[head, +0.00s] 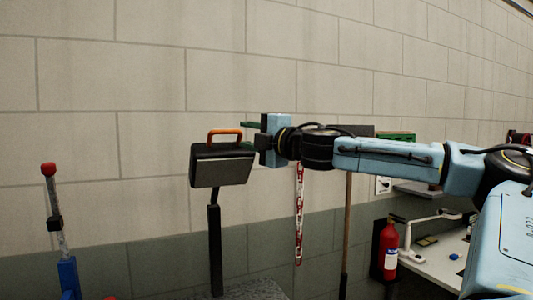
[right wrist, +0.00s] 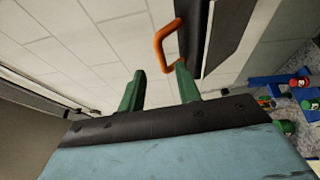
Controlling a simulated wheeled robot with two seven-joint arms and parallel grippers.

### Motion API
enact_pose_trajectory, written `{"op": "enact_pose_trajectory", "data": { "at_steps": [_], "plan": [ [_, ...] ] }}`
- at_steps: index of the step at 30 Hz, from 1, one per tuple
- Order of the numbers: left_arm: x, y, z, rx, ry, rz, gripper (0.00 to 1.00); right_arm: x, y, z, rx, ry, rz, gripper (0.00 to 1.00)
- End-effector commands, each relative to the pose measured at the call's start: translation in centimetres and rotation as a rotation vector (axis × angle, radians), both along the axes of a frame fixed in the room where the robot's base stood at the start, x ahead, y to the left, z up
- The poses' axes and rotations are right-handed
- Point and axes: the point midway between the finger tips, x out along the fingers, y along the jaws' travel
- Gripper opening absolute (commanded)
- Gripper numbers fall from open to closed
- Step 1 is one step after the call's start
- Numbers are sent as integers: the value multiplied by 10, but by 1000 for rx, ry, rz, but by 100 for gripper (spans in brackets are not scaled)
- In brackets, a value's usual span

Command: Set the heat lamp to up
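The heat lamp (head: 221,166) has a dark box-shaped head on a black post, with an orange handle (head: 224,133) on top. Its head leans slightly; I cannot tell which setting that is. My right gripper (head: 246,134) is just right of the handle, fingers pointing left at it. In the right wrist view, the green fingers (right wrist: 160,80) are spread apart and empty. The orange handle (right wrist: 158,42) stands ahead of the fingertips, nearer the right finger, with the dark lamp head (right wrist: 194,35) beside it. My left gripper is not in view.
A blue stand with a red-topped rod (head: 48,170) is at the left. A red-and-white chain (head: 299,215) hangs behind my right arm. A fire extinguisher (head: 389,250) and a white bench (head: 440,262) are at the right. The block wall (head: 150,75) is behind the lamp.

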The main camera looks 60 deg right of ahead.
Motion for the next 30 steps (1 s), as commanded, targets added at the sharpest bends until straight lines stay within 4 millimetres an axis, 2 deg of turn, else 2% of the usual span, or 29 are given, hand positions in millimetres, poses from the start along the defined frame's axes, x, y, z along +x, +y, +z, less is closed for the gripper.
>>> {"op": "enact_pose_trajectory", "data": {
  "at_steps": [1, 4, 10, 30],
  "plan": [
    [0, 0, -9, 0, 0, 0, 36, -12, 1, -3, -6, -3, -2, 34],
    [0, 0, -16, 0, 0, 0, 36, -29, 4, -4, -3, -3, -3, 34],
    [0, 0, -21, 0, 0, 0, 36, -49, 8, -5, -3, -2, -1, 34],
    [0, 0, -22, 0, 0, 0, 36, -54, 9, -5, -1, 0, -1, 34]
  ]
}}
